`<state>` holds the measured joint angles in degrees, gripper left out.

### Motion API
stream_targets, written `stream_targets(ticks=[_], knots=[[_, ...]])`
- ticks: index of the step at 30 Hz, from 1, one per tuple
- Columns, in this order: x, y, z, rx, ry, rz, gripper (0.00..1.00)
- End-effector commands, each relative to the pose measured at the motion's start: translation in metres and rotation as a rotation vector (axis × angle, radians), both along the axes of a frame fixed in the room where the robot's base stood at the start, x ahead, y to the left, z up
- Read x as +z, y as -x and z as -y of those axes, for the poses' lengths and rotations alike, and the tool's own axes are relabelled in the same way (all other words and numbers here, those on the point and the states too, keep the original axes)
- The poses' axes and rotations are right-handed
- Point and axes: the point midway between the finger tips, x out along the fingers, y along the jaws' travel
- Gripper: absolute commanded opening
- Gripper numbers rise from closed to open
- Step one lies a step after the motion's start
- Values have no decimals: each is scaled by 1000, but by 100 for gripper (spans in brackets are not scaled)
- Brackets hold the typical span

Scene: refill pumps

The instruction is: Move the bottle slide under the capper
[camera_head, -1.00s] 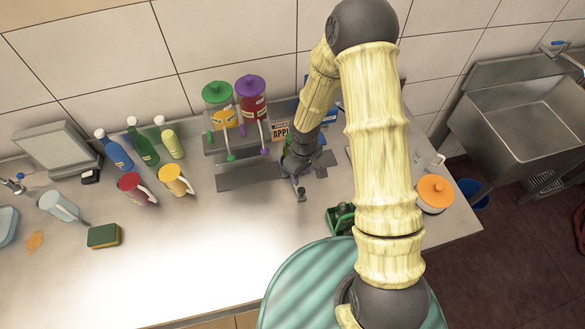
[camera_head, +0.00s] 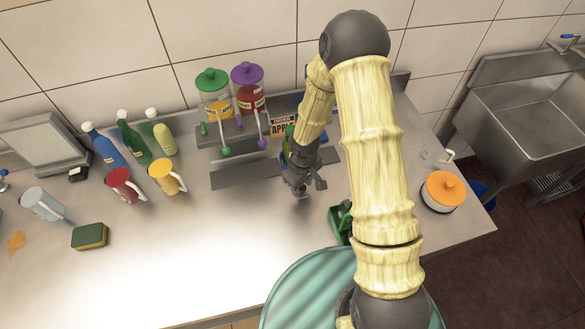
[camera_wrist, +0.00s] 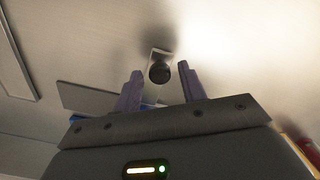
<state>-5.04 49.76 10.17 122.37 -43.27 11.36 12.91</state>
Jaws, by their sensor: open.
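My gripper (camera_head: 307,187) is open and empty above the counter, right of the dark drip strip. In the wrist view, its two purple fingers stand apart. Beyond the fingertips a small metal plate (camera_wrist: 159,53) with a dark round part (camera_wrist: 160,72) appears between them. I cannot tell whether this is the bottle slide. A green device (camera_head: 338,223) stands at the front right of the counter, partly hidden by my arm. I cannot tell whether it is the capper. No bottle on a slide can be made out.
Two dispensers, green-lidded (camera_head: 213,92) and purple-lidded (camera_head: 249,90), stand behind the drip strip (camera_head: 236,174). Bottles, a red mug (camera_head: 122,186), a yellow mug (camera_head: 164,177) and a sponge (camera_head: 89,236) are left. An orange-lidded pot (camera_head: 442,190) is right. The front middle counter is clear.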

Motion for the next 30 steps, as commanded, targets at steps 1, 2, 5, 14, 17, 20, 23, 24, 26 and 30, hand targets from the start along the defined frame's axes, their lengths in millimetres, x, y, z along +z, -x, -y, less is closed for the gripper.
stream_targets(ticks=[1,2,5,14,17,20,23,24,26,30], knots=[[0,0,0,0,0,0,41],[1,0,0,0,0,0,41],[1,0,0,0,0,0,41],[1,0,0,0,0,0,10],[1,-1,3,-1,0,0,10],[1,-2,9,-1,0,0,10],[1,-3,17,-5,1,0,10],[1,-4,20,-5,1,0,10],[1,-5,24,-6,1,1,10],[2,-7,32,-5,0,1,10]])
